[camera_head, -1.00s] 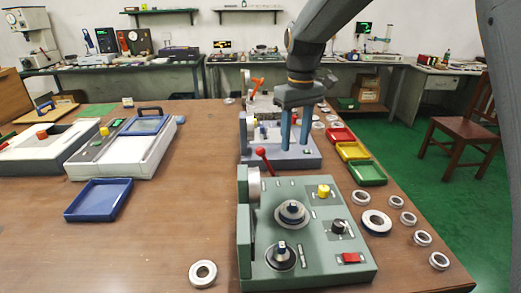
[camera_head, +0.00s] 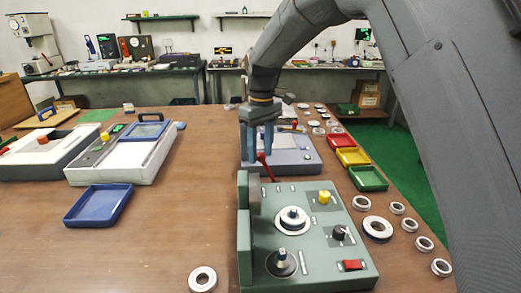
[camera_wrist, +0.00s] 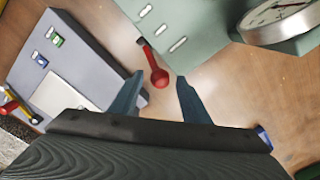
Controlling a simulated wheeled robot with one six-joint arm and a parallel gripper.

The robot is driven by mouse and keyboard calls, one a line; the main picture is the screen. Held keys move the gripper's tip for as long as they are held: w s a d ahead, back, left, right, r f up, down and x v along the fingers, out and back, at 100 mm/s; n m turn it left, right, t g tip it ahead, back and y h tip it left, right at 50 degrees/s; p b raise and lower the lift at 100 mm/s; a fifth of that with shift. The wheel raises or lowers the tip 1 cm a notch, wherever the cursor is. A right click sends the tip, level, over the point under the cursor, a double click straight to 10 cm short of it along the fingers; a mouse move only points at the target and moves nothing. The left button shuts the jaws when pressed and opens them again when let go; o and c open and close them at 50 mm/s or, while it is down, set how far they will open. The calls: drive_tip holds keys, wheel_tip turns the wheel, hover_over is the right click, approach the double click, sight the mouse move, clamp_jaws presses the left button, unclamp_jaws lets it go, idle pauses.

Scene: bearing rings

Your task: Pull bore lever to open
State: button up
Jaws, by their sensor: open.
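A red lever with a ball knob (camera_head: 262,158) rises from the back left of the green machine (camera_head: 310,203), beside its upright dial block. My gripper (camera_head: 260,152) is open and points down at the lever from behind the green machine. In the wrist view, the lever's red knob (camera_wrist: 159,78) shows between the two blue-grey fingertips (camera_wrist: 160,84), with a visible gap on each side. The lever's shaft runs up to the green machine's edge. I cannot tell whether either finger touches the knob.
A grey-blue machine (camera_head: 295,165) stands just behind the green one. Red, yellow and green trays (camera_head: 367,178) line the right, with several metal rings (camera_head: 377,228) near them. A blue tray (camera_head: 98,205) lies left. The table between is clear.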

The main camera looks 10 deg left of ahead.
drive_tip(key=shift+f, duration=0.15)
clamp_jaws()
drive_tip(key=shift+d, duration=0.1)
